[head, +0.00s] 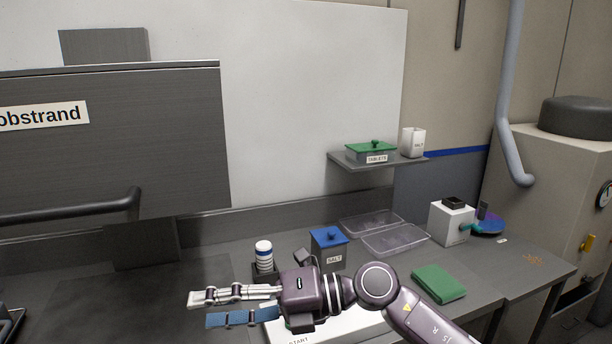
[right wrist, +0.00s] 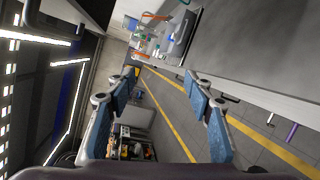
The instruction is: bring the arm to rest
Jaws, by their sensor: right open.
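My right gripper (head: 235,307) reaches in from the lower right in the head view, above the counter, with its fingers pointing left. Its two fingers stand apart with nothing between them. In the right wrist view my right gripper (right wrist: 156,115) also shows wide open and empty, with blue finger pads and the floor and distant benches beyond. My left gripper shows in neither view.
A shelf (head: 385,164) carries a green-lidded box (head: 370,150) and a white cup (head: 412,142).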

